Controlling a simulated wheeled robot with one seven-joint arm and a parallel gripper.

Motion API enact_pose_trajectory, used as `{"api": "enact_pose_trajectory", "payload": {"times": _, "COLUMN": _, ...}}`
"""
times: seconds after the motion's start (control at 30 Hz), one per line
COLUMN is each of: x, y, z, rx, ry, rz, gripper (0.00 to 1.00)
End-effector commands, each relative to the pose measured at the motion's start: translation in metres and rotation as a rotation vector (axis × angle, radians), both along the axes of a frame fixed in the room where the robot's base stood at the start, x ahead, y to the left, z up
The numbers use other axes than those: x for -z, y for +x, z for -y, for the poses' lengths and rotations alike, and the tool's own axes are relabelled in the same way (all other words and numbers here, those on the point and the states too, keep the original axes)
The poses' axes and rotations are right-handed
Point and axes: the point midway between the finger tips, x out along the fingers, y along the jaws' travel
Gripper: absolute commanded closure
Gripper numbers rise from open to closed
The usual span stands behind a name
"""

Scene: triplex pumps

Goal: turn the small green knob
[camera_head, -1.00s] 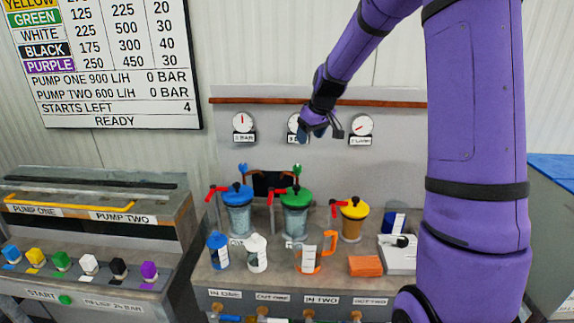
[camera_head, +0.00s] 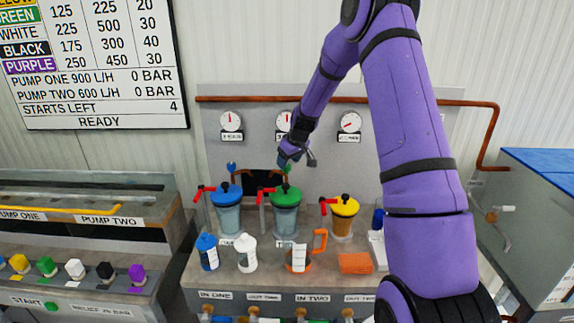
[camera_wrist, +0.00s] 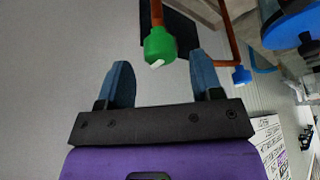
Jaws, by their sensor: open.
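A small green knob (camera_wrist: 159,46) with a pale mark on its face sits at the end of a copper-coloured pipe in the wrist view. It lies just beyond and between the fingertips, with no visible contact. In the head view the green knob (camera_head: 286,168) shows small above the green-lidded pot, close below my gripper (camera_head: 287,160). My gripper (camera_wrist: 160,75) is open, with two blue fingers apart and nothing between them. The exact gap to the knob is hard to tell.
A matching blue knob (camera_wrist: 241,75) is on a pipe to the right. Below stand a blue-lidded pot (camera_head: 228,208), a green-lidded pot (camera_head: 286,212) and a yellow-lidded pot (camera_head: 344,217) with red handles. Gauges (camera_head: 283,122) line the back panel. A separate console (camera_head: 100,220) stands left.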

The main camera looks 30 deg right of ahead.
Motion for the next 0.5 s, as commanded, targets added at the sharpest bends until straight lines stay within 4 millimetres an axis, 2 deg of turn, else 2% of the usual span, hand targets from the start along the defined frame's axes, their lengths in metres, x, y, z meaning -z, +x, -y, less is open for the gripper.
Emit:
{"api": "enact_pose_trajectory", "payload": {"times": 0.2, "x": 0.018, "y": 0.007, "z": -0.002, "rx": -0.001, "ry": 0.0, "rz": -0.001, "gripper": 0.4}}
{"api": "enact_pose_trajectory", "payload": {"times": 0.5, "x": 0.02, "y": 0.008, "z": -0.002, "rx": -0.001, "ry": 0.0, "rz": 0.0, "gripper": 0.4}}
